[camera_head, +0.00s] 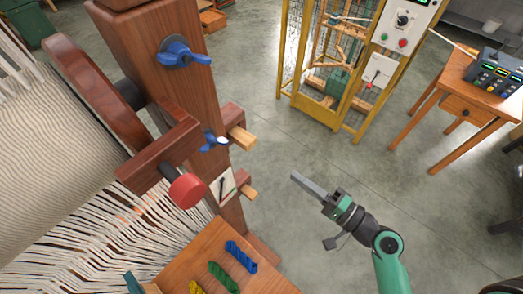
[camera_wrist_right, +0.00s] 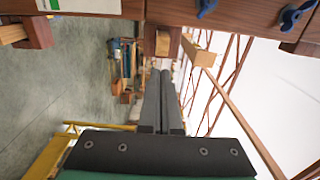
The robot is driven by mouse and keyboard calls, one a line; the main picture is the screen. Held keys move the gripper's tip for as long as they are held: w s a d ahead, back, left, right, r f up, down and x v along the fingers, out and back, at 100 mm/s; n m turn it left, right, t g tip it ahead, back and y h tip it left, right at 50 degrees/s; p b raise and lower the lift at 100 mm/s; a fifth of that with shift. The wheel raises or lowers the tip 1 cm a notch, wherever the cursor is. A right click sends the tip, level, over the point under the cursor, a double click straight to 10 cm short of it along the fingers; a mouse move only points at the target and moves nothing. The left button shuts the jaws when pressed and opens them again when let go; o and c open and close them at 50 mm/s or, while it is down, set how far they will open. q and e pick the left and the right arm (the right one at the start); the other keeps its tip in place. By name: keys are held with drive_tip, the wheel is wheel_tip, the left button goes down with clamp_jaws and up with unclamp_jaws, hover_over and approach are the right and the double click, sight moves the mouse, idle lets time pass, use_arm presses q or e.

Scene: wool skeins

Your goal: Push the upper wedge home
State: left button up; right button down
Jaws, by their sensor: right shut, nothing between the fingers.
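The upper wedge (camera_head: 241,137) is a pale wooden block sticking out of a dark bracket on the right of the loom's upright post (camera_head: 180,95). In the right wrist view, its pale end (camera_wrist_right: 163,43) shows just beyond my fingertips. My right gripper (camera_head: 308,184) is shut and empty, with its long grey fingers pointing up and left toward the post. In the head view it is apart from the wedge, to its lower right. The fingers (camera_wrist_right: 165,100) also show in the wrist view. My left gripper is not in view.
A lower wedge (camera_head: 248,192) sticks out below, beside a small card (camera_head: 222,185). Blue wing knobs (camera_head: 183,53) and a red-ended roller (camera_head: 187,191) are on the loom. A board (camera_head: 205,258) holds coloured skeins. A yellow cage (camera_head: 340,70) stands behind; the floor between is clear.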

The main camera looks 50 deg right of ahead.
sight(253, 146)
drive_tip(key=w+p, duration=0.1)
drive_tip(key=w, duration=0.5)
drive_tip(key=w+p, duration=0.1)
drive_tip(key=w, duration=0.4)
drive_tip(key=shift+w+a+r, duration=0.15)
drive_tip(key=shift+w, duration=0.85)
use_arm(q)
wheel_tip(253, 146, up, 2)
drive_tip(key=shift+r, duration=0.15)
